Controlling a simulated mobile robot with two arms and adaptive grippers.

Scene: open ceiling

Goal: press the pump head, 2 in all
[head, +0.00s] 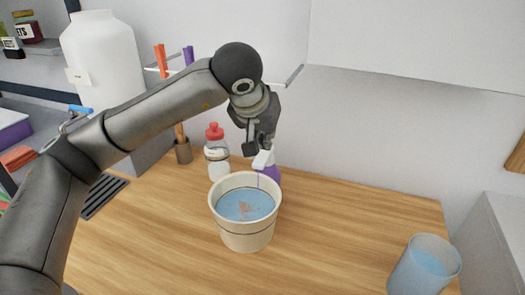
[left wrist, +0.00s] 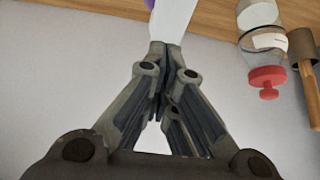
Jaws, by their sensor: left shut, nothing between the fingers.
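A purple bottle (head: 269,178) with a white pump head (head: 263,160) stands upright at the back of the wooden counter, partly hidden behind a cream bucket (head: 246,240). The bucket holds bluish liquid. A thin purple line runs down from the pump head's spout over the bucket. My left gripper (head: 262,146) is shut and empty, pointing down right above the pump head. In the left wrist view its closed fingertips (left wrist: 158,48) meet the edge of the white pump head (left wrist: 174,18); they look in contact, though pressing depth cannot be told. My right gripper is not in view.
A clear bottle with a red cap (head: 216,152) and a utensil holder (head: 183,151) stand left of the purple bottle. A translucent cup (head: 424,268) with blue liquid is at the front right. The counter (head: 345,225) between bucket and cup is clear. A wall rises close behind.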

